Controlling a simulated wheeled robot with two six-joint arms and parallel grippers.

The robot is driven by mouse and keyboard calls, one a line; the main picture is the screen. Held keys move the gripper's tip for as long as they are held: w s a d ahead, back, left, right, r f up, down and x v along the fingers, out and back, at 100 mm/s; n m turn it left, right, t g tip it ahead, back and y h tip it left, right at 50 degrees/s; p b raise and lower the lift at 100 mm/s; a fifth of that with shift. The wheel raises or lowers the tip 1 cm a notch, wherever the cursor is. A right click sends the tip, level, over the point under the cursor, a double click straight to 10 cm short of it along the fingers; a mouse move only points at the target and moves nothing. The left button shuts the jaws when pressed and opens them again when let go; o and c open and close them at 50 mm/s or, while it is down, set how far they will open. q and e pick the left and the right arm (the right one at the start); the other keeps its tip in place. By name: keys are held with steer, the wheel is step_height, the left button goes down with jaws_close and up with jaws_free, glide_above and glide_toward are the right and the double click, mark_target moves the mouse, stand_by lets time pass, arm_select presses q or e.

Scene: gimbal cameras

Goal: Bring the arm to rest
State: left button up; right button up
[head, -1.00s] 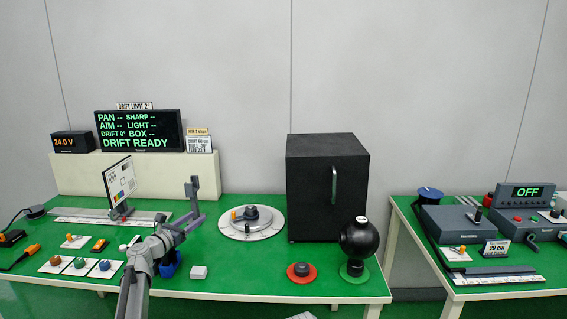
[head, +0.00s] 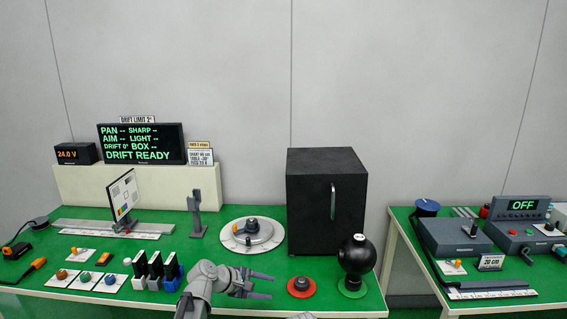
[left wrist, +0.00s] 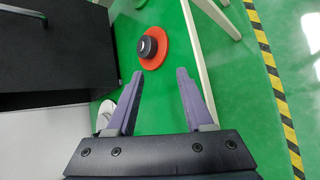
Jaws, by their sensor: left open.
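My left arm comes in from the bottom of the head view. My left gripper (head: 268,286) is open and empty, with its two fingers pointing right over the front of the green table (head: 215,270). It is left of the black knob on a red disc (head: 300,286). In the left wrist view, the spread purple-grey fingers (left wrist: 160,78) have nothing between them. The red disc (left wrist: 147,62) lies beyond the fingertips there. My right gripper is in neither view.
A black box with a handle (head: 325,205) and a black sphere on a green disc (head: 357,258) stand at the right. A round turntable (head: 252,243) is behind the gripper. Several dark upright pieces (head: 155,266) stand to the left. A gap separates the second table (head: 470,275).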

arm_select(q)
steer(key=s+d+f+m+g+y+p, duration=0.1)
steer(key=s+d+m+g+y+p, duration=0.25)
steer(key=s+m, duration=0.7)
steer(key=s+a+m+g+y+p, duration=0.1)
steer(key=s+a+m+y+p, duration=0.1)
steer(key=s, duration=0.5)
steer(key=s+a+r+m+g+y+p, duration=0.1)
steer(key=s+m+y, duration=0.3)
steer(key=s, duration=0.4)
steer(key=shift+a+g+y+p, duration=0.35)
steer(key=shift+a+g, duration=0.1)
steer(key=shift+a, duration=0.1)
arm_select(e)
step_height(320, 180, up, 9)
arm_select(q)
steer(key=shift+s+r, duration=0.1)
steer(key=shift+s, duration=0.05)
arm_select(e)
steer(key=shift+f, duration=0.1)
